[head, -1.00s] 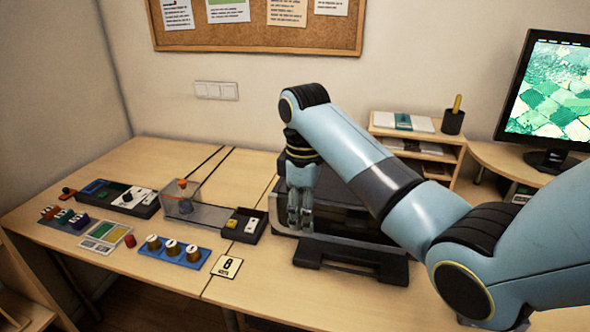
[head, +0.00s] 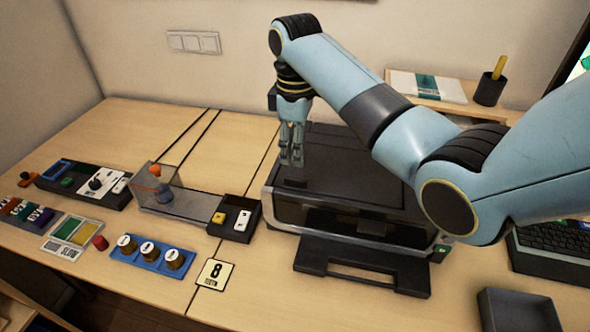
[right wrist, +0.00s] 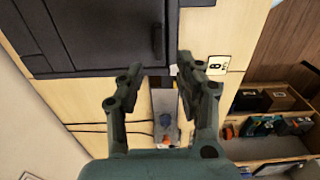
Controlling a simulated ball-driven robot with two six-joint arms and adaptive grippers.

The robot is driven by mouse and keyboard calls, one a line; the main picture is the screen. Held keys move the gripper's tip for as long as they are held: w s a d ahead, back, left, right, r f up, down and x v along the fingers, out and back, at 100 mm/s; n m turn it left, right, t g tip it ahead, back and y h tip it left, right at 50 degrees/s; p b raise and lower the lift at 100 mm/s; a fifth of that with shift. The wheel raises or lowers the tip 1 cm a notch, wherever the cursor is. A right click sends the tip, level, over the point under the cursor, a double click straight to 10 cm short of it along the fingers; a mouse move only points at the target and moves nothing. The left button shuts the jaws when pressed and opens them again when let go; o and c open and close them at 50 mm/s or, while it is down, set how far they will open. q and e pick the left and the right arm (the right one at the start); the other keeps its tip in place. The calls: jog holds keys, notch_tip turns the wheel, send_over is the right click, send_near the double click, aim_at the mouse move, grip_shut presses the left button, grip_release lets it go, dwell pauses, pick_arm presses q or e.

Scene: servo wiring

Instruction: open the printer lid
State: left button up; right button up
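The black printer (head: 350,165) stands on the table at centre right, its flat lid down. A small dark raised handle (head: 293,183) sits near the lid's front left. My right gripper (head: 291,160) hangs fingers-down over the printer's left side, above the handle in the picture; I see no contact. The right wrist view shows its two fingers (right wrist: 158,75) apart with nothing between them. There the printer (right wrist: 95,35) fills the upper left, with a dark handle bar (right wrist: 158,40) near its edge. My left gripper is not in view.
A dark output tray (head: 362,265) juts out at the printer's front. A small black box with a yellow button (head: 235,218) and a clear-walled bin (head: 185,200) stand to its left. A keyboard (head: 555,240) and a dark open tray (head: 520,308) lie to the right.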

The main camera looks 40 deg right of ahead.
aim_at(296, 178)
notch_tip(296, 178, down, 4)
jog(key=shift+r, duration=0.1)
notch_tip(296, 178, down, 4)
jog(key=shift+d+r, duration=0.1)
jog(key=shift+f, duration=0.35)
jog(key=shift+c, duration=0.4)
jog(key=c, duration=0.5)
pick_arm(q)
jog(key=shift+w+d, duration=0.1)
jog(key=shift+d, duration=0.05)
pick_arm(e)
grip_shut()
